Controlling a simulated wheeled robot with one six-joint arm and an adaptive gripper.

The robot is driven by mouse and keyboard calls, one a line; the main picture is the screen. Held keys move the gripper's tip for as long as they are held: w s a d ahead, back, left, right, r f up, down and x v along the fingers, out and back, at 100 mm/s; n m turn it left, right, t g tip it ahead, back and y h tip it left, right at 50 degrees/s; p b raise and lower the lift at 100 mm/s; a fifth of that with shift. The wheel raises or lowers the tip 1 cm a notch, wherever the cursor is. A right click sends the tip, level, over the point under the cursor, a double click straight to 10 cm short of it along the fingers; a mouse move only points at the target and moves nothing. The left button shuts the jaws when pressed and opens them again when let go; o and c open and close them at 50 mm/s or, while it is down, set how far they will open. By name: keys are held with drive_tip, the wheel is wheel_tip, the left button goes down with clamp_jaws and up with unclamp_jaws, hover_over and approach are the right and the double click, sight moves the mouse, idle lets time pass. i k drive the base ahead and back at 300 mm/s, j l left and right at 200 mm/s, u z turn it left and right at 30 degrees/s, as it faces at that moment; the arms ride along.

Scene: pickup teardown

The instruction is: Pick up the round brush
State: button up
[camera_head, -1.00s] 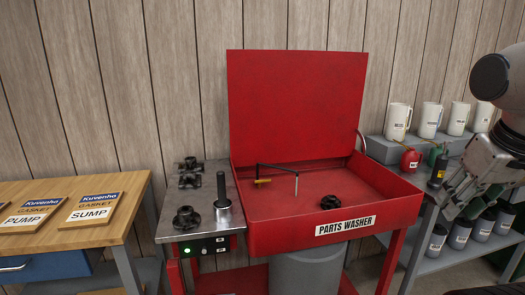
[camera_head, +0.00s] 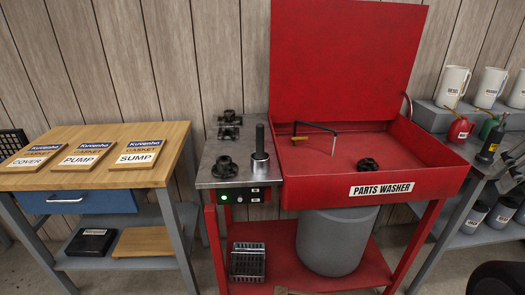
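No brush bristles are plainly visible. A black upright handle (camera_head: 260,138) stands in a silver metal cup (camera_head: 260,166) on the grey side shelf of the parts washer; it may be the round brush, its lower end hidden in the cup. My gripper (camera_head: 509,166) shows only in part at the right edge, far to the right of the cup and in front of the grey bench. Its finger opening is not clear, and nothing is seen in it.
Black parts (camera_head: 224,167) lie on the side shelf left of the cup. The red parts washer (camera_head: 420,178) holds a black knob-like part (camera_head: 368,164) and a thin bent spout (camera_head: 322,127). A wooden workbench (camera_head: 120,179) with gasket boards stands left, with a floor gap between.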

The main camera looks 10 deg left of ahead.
sight(260, 155)
drive_tip(key=i+u, duration=0.2)
drive_tip(key=u, duration=0.15)
drive_tip(key=i+l+u, duration=0.1)
drive_tip(key=u, duration=0.25)
drive_tip(key=i+l+u, duration=0.1)
drive_tip(key=i+u, duration=0.25)
drive_tip(key=k, duration=0.1)
